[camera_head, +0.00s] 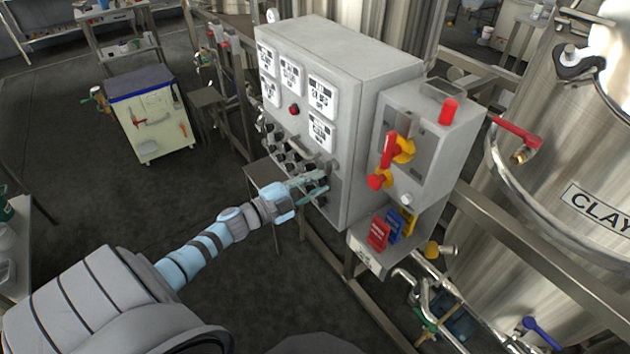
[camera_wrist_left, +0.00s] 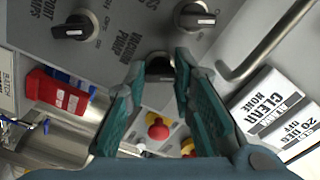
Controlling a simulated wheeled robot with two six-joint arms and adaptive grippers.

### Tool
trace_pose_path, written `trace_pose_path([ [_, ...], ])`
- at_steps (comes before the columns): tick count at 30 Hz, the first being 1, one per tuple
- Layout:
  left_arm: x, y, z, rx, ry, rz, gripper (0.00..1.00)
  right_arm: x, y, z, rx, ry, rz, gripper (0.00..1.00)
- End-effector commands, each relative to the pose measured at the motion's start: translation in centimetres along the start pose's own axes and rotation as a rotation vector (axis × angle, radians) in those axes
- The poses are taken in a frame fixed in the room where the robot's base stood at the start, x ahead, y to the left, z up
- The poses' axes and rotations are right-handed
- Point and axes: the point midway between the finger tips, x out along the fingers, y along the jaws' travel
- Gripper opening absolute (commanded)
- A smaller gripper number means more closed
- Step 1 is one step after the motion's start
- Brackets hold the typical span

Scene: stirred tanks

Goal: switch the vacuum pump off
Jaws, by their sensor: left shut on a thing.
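The vacuum pump switch is a black rotary knob (camera_wrist_left: 160,64) on the grey control cabinet (camera_head: 362,130), below the lettering "VACUUM PUMP" in the left wrist view. My left gripper (camera_head: 320,184) reaches the lower front of the cabinet, among the rows of black knobs. In the left wrist view its two teal fingers (camera_wrist_left: 159,72) are shut on the vacuum pump knob, one on each side. The fingers cover part of the knob, and I cannot tell which position it points to. In the head view the knob is hidden by the gripper. My right gripper is not in view.
Neighbouring black knobs (camera_wrist_left: 76,27) sit close by, and a metal bar handle (camera_wrist_left: 268,45) is on the same panel. A side box (camera_head: 428,130) with a red-and-yellow lever joins the cabinet's right. A steel tank (camera_head: 560,150) stands at right. The floor at left is partly clear.

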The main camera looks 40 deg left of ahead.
Motion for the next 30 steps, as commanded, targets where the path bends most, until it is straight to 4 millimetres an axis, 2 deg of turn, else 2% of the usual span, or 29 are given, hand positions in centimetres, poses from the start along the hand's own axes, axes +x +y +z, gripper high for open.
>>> trace_pose_path([
  [13, 0.1, 0.0, 0.0, -0.013, 0.002, -0.002, 0.00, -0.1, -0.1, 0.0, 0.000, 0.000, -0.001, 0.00],
  [14, 0.1, 0.0, 0.0, -0.013, 0.002, -0.002, 0.25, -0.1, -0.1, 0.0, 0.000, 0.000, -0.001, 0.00],
  [18, 0.0, 0.0, 0.0, -0.012, 0.001, -0.001, 0.43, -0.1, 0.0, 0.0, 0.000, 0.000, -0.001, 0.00],
  [26, -0.1, 0.0, 0.0, -0.012, 0.000, -0.001, 0.43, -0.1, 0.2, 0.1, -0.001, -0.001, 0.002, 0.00],
  [30, -1.5, 0.1, 0.1, -0.010, 0.000, 0.002, 0.43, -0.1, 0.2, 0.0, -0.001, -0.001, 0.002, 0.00],
])
